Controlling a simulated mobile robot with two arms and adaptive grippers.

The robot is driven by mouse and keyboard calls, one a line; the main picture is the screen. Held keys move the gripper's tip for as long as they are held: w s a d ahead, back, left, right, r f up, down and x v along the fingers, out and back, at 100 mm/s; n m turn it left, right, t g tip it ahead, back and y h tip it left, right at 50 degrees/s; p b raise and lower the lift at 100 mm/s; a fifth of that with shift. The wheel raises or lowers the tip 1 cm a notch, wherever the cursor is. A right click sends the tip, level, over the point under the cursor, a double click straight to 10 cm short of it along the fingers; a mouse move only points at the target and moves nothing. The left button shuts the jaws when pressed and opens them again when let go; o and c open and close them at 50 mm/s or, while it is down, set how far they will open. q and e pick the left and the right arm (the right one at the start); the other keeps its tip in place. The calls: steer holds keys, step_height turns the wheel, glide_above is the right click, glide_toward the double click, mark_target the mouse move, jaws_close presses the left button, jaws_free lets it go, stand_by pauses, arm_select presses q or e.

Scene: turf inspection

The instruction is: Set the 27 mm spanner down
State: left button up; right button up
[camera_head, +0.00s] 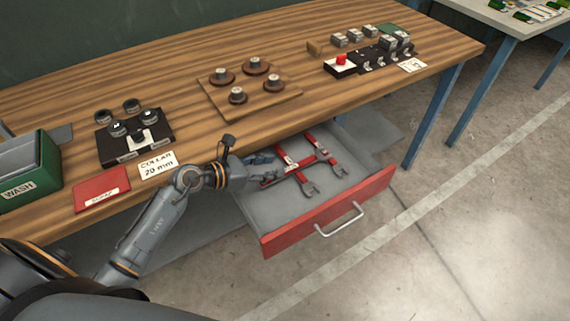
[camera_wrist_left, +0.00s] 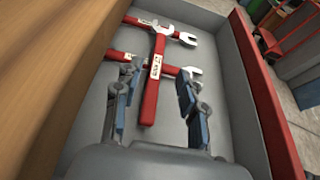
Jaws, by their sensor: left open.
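Red spanners with grey jaws lie in the open drawer under the bench. One spanner (camera_wrist_left: 153,92) lies across two others, between my left gripper's fingers in the wrist view; it also shows in the head view (camera_head: 304,165). A second spanner (camera_wrist_left: 146,23) lies crosswise farther off, and a third (camera_wrist_left: 120,56) passes under the first. My right gripper is out of view.
The drawer (camera_head: 328,222) has a red front and bare grey floor toward its front. The wooden bench top (camera_head: 190,65) above it carries a collar fixture (camera_head: 135,140), a wooden peg board (camera_head: 248,99), a green wash bin (camera_head: 38,170) and a red-button box (camera_head: 341,66).

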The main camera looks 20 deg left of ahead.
arm_select(q)
steer(key=v, duration=0.5)
steer(key=shift+s+a, duration=0.1)
steer(key=shift+s, duration=0.05)
stand_by(0.3)
